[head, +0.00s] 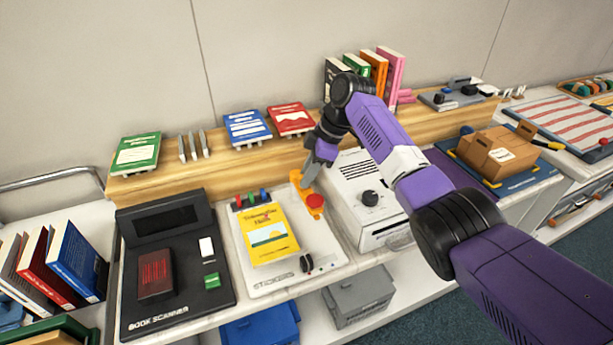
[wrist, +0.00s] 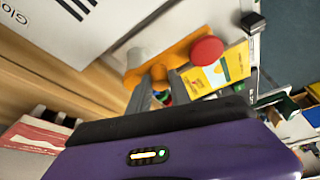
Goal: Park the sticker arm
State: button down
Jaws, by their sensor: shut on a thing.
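The orange sticker arm (head: 311,203) stands at the right side of the white sticker station (head: 327,238), with a round red pad (head: 315,200) at its near end. In the wrist view the orange arm (wrist: 188,43) runs up beside the red pad (wrist: 206,51). My gripper (head: 308,178) is at the far end of the sticker arm. In the wrist view my gripper (wrist: 157,78) has its grey fingers together at an orange knob on the arm, shut on it. A yellow book (head: 267,234) lies on the station, left of the red pad and apart from it.
A black book scanner (head: 215,288) is left of the station. A white box-shaped machine (head: 368,190) with a black knob stands close on the right. A wooden ledge (head: 225,160) behind carries books. Blue and grey bins (head: 360,296) sit below.

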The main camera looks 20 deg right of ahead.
jog(key=c, duration=1.2)
grip_release()
jog(key=shift+r, duration=0.1)
jog(key=b+v, duration=0.1)
jog(key=v, duration=0.6)
jog(key=shift+d+r, duration=0.2)
jog(key=shift+r, duration=0.05)
